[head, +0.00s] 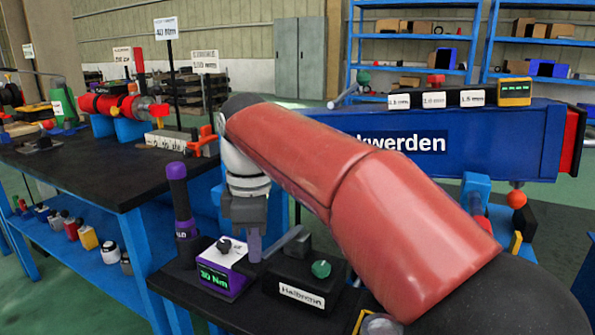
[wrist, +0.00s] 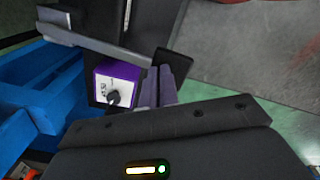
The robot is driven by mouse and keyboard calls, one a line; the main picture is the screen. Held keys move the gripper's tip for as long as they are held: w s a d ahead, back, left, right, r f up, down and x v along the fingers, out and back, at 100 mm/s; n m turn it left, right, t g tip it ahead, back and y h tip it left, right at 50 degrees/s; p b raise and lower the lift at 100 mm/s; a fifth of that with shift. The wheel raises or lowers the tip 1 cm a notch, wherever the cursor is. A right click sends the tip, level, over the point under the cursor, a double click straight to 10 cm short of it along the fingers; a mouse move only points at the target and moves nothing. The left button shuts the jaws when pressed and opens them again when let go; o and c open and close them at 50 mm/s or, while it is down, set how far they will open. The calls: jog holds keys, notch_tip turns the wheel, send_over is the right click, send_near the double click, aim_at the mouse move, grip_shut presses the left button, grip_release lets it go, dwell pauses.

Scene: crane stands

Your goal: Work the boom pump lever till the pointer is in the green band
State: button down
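My gripper (head: 254,246) points down over the front bench, beside a purple box (head: 222,268) that reads 30 Nm. In the wrist view its two fingers (wrist: 157,82) lie side by side, look shut, and hold nothing I can make out. A grey bar (head: 287,241) ends close to the fingers; contact cannot be told. The blue boom (head: 480,135) lies behind my red arm, which hides its left part. A rod with a green knob (head: 363,77) rises near the boom's left top. I cannot tell which part is the pump lever; no pointer or green band is discernible.
A black box with a green knob (head: 320,269) stands right of the purple box. A purple-topped tool (head: 178,195) stands upright to the left. The black-topped bench (head: 90,175) holds red equipment. A yellow display (head: 514,92) sits on the boom.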

notch_tip(320, 180, down, 2)
jog(key=shift+f+b, duration=0.15)
jog(key=shift+b, duration=0.4)
notch_tip(320, 180, up, 6)
jog(key=p, duration=0.6)
jog(key=shift+w+f, duration=0.1)
notch_tip(320, 180, up, 4)
jog(key=shift+r+p, duration=0.1)
jog(key=shift+p, duration=0.25)
dwell(0.5)
jog(key=shift+f+b, duration=3.35)
jog(key=shift+f, duration=1.65)
notch_tip(320, 180, up, 6)
jog(key=p, duration=0.6)
jog(key=shift+f, duration=0.1)
jog(key=shift+r+p, duration=0.35)
jog(key=shift+r, duration=1.7)
